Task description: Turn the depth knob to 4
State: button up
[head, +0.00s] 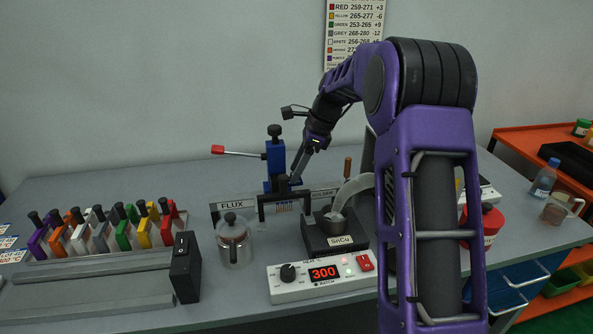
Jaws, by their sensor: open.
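No label reading "depth" can be made out. A black knob (275,131) sits on top of a blue upright fixture (275,162) at the back of the bench. Its scale, if any, is too small to read. Another black knob (288,273) is on the white heater box (322,277), whose red display reads 300. My gripper (296,181) points down just right of the blue fixture, lower than its top knob. Its fingertips are small and partly lost against the fixture, so contact cannot be told. I see nothing held in it.
A red-tipped lever (218,150) sticks out left of the fixture. In front stand a FLUX panel (232,207), a lidded glass jar (234,243) and the SnCu pot (336,238). Coloured clamps (122,228) line the left. My arm hides the bench's right-centre.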

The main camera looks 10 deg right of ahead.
jog(key=shift+f, duration=0.15)
jog(key=shift+c, duration=0.3)
grip_shut()
jog(key=shift+n+p, duration=0.3)
jog(key=shift+p, duration=0.25)
